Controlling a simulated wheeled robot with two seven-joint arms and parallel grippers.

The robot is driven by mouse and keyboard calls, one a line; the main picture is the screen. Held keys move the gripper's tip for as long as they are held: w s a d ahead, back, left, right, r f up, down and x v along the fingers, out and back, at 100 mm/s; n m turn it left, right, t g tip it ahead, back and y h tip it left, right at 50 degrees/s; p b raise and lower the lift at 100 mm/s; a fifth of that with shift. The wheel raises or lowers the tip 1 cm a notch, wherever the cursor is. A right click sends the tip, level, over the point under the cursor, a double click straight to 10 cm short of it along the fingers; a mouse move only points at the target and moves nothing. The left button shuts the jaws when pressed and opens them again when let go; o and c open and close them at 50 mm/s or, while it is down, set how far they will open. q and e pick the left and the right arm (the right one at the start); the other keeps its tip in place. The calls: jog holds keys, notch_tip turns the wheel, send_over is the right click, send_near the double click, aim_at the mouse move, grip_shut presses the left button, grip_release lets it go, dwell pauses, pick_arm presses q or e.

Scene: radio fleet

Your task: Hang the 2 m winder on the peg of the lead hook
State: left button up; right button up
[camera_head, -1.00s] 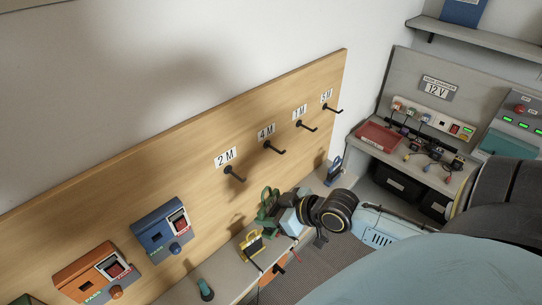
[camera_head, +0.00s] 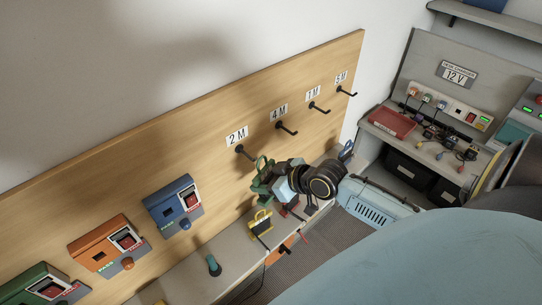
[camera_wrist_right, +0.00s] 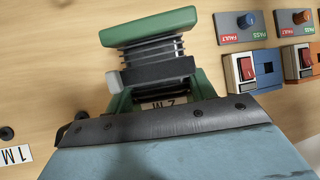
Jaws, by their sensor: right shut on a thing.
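My right gripper (camera_head: 276,186) is shut on a green winder (camera_head: 262,176) with dark lead wound on it. The winder is in front of the wood board, just below and to the right of the black peg (camera_head: 243,152) under the "2 M" label, apparently apart from it. In the right wrist view the green winder (camera_wrist_right: 150,28) stands out beyond the gripper's blue-grey body, whose fingertips are hidden. A "2 M" marking (camera_wrist_right: 163,104) shows upside down at the winder's near end. The 2 M peg cannot be made out there. My left gripper is not in view.
Other pegs line the board (camera_head: 100,205) to the right, under 4 M (camera_head: 287,128), 1 M (camera_head: 319,107) and another label. Tester boxes (camera_head: 172,205) are at left.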

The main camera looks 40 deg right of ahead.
jog(key=w, duration=0.1)
jog(key=w+f+b, duration=0.1)
jog(key=w, duration=0.1)
jog(key=w+f, duration=0.1)
jog(key=w, duration=0.1)
jog(key=shift+w+a+f, duration=0.1)
jog(key=shift+w+a, duration=0.1)
jog(key=shift+a, duration=0.1)
dwell(0.6)
jog(key=shift+s+f, duration=0.1)
jog(key=shift+f, duration=0.1)
dwell(0.3)
jog(key=o, duration=1.1)
jog(key=shift+a, duration=0.1)
jog(key=shift+o, duration=0.2)
jog(key=shift+s, duration=0.1)
jog(key=w+r+v, duration=0.1)
jog(key=v, duration=1.2)
jog(key=shift+s+d+r+b, duration=0.25)
jog(key=shift+r+b, duration=0.05)
jog(key=shift+b, duration=0.05)
